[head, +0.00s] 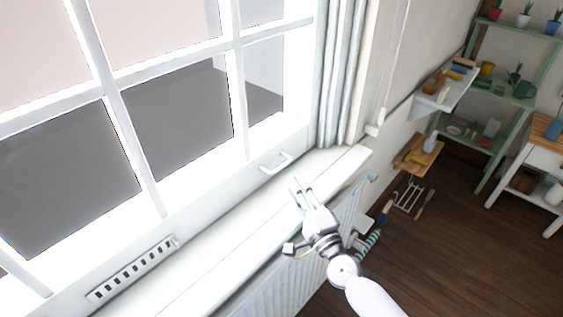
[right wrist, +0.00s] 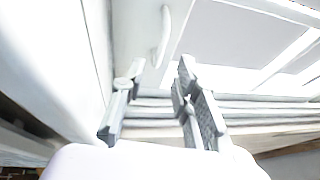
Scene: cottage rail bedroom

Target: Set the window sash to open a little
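The window sash (head: 210,190) is a white frame with several panes, filling the left of the head view. It looks down at the sill; I cannot tell whether there is a gap below it. A white handle (head: 276,163) sits on its bottom rail near the right end. My right gripper (head: 300,186) is over the sill, just in front of and below the handle, apart from it. In the right wrist view the handle (right wrist: 162,38) shows beyond the fingers, and the gripper (right wrist: 155,85) is open with nothing between its fingers. My left gripper is not in view.
The white sill (head: 225,225) runs under the window, with a radiator (head: 285,280) below it. A slotted vent (head: 133,268) is on the bottom rail at the left. A gathered curtain (head: 340,75) hangs at the right. Shelves with pots (head: 500,90) stand far right.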

